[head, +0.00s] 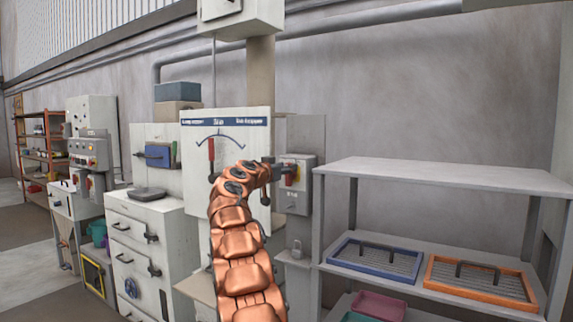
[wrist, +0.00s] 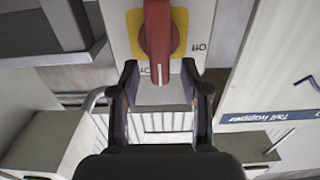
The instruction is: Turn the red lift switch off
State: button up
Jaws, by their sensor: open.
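The red switch (wrist: 158,38) is a rotary handle on a yellow plate (wrist: 133,28), on the front of a grey box. Its handle lies lengthwise in the wrist view, its white mark at the lower end. An "Off" label shows to its right; a label by the lower end is partly hidden. My gripper (wrist: 160,85) is open and empty, its fingertips either side of the handle's lower end; I cannot tell if they touch it. In the head view the switch box (head: 299,186) is right of my gripper (head: 279,173), which partly covers the switch.
A dial panel (head: 225,135) with a red lever (head: 211,152) stands left of the box. A shelf unit (head: 440,178) with blue (head: 340,262) and orange (head: 440,288) trays is at the right. White cabinets (head: 145,225) stand at the left.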

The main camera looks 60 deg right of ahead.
jog(key=shift+d, duration=0.45)
jog(key=shift+f, duration=0.1)
grip_shut()
